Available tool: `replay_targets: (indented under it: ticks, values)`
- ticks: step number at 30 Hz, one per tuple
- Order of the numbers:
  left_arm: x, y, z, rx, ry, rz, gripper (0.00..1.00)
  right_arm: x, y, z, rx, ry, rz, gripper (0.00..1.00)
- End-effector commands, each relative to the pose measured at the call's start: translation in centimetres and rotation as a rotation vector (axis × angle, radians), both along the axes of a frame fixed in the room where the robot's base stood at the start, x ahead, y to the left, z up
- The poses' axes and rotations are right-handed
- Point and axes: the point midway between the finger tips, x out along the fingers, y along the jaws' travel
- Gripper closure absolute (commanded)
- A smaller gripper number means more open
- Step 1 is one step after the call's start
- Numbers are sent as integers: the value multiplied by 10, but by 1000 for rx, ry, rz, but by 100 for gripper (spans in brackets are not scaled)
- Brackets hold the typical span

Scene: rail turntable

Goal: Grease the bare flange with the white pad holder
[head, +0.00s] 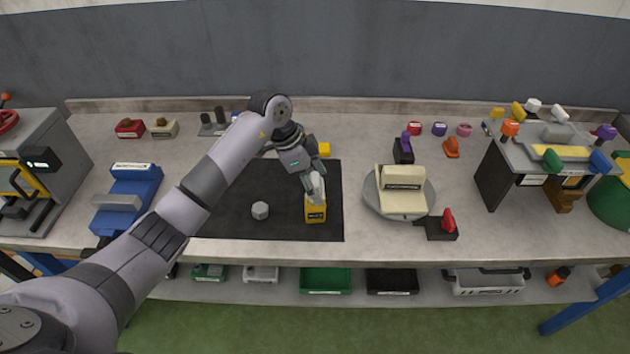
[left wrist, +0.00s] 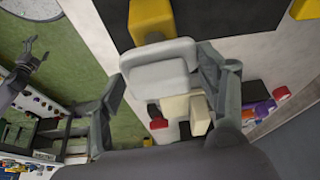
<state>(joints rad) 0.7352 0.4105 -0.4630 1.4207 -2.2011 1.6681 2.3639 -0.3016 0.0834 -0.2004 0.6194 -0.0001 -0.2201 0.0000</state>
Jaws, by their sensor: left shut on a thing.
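My left gripper (head: 316,186) is over the front right of the black mat, at a yellow labelled block (head: 315,213). In the left wrist view its two fingers (left wrist: 162,84) stand either side of a white pad-like block, which I take as the white pad holder (left wrist: 160,66). The gripper is shut on it. The yellow block (left wrist: 150,18) is just beyond the white one; whether they touch is unclear. My right gripper (left wrist: 37,52) is small in the left wrist view, over the floor, fingers apart and empty. I cannot tell which thing is the bare flange.
A small grey piece (head: 260,210) sits on the black mat (head: 230,220). A cream block (head: 402,202) stands on a round grey turntable (head: 428,188). A rack (head: 493,178) with coloured handles is at right. A blue vise-like fixture (head: 130,190) is at left.

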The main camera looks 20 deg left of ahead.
Motion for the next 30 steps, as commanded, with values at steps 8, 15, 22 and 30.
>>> replay_targets:
  ticks: [8,15,22,30]
  values:
    - [0,0,-1,0,0,0,56,2,2,0,3,-3,-2,23]
    - [0,0,-3,0,0,0,56,2,6,-1,7,-4,-2,23]
    - [0,0,-6,0,0,0,56,2,6,-3,7,-4,-3,23]
    - [0,0,-9,0,0,0,56,2,5,-4,6,-4,-2,23]
